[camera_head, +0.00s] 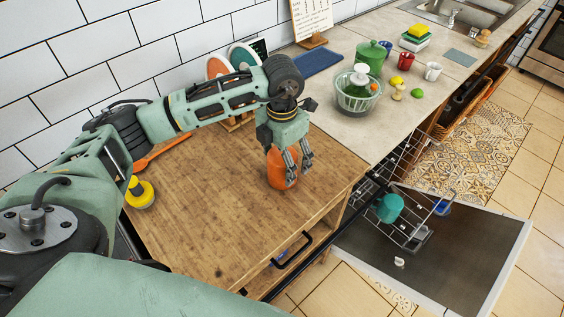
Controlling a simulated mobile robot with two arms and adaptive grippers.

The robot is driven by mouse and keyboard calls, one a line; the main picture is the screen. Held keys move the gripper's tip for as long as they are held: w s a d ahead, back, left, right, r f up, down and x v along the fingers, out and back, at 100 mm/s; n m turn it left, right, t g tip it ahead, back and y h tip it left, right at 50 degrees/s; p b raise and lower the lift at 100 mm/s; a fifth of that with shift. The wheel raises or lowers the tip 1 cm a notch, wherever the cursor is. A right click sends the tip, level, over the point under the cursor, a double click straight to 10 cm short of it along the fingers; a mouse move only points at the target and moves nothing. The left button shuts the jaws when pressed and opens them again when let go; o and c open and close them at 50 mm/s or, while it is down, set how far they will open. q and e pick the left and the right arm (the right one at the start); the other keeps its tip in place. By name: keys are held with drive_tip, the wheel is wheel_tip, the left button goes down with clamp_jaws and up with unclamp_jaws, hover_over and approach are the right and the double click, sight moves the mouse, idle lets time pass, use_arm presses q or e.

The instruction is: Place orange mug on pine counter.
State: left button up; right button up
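The orange mug (275,170) is over the right part of the wooden pine counter (215,215). I cannot tell whether its base touches the wood or is slightly above it. My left gripper (300,174) points down at the mug's right side, and one finger overlaps the mug in the picture. The two fingers show a small gap between them. Whether part of the mug, such as a handle, is held between them is not clear. My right gripper is not in view.
A yellow-topped item (140,192) and an orange utensil (160,153) lie at the counter's left. The grey worktop behind holds a colander (357,97), a green pot (371,57) and a white mug (432,71). An open dishwasher (450,265) is at the right. The counter's front is clear.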

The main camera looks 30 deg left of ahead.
use_arm(q)
wheel_tip(320, 180, up, 10)
drive_tip(key=shift+r+b, duration=0.2)
drive_tip(key=shift+b, duration=0.9)
drive_tip(key=shift+r, duration=0.2)
drive_tip(key=shift+f, duration=0.1)
